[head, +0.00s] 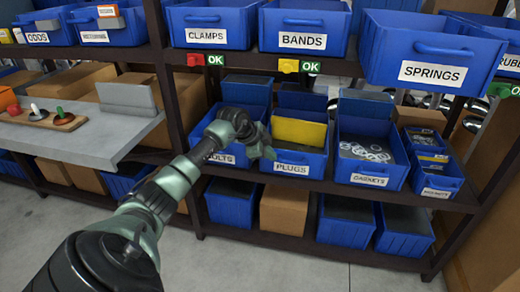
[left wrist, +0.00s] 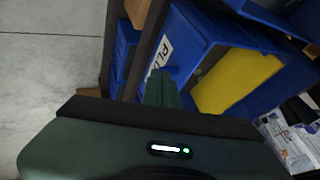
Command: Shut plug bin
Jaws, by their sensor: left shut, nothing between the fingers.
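The plug bin (head: 307,167) is a blue open bin labelled PLUGS on the middle shelf, with a yellow panel (head: 300,131) inside. It stands between the bolts bin (head: 214,146) and the gaskets bin (head: 372,168). How far it is pulled out is hard to tell. My left gripper (head: 266,153) is shut and empty at the bin's left front corner; contact is unclear. In the left wrist view, the shut fingers (left wrist: 161,91) are close to the plug bin's labelled front (left wrist: 183,45), partly covering it. My right gripper is not in view.
Above hang blue bins, including the springs bin (head: 432,48), which juts forward. A grey side table (head: 85,140) stands at left. Blue bins and a cardboard box (head: 284,208) fill the lower shelf. The floor (head: 290,268) in front is clear.

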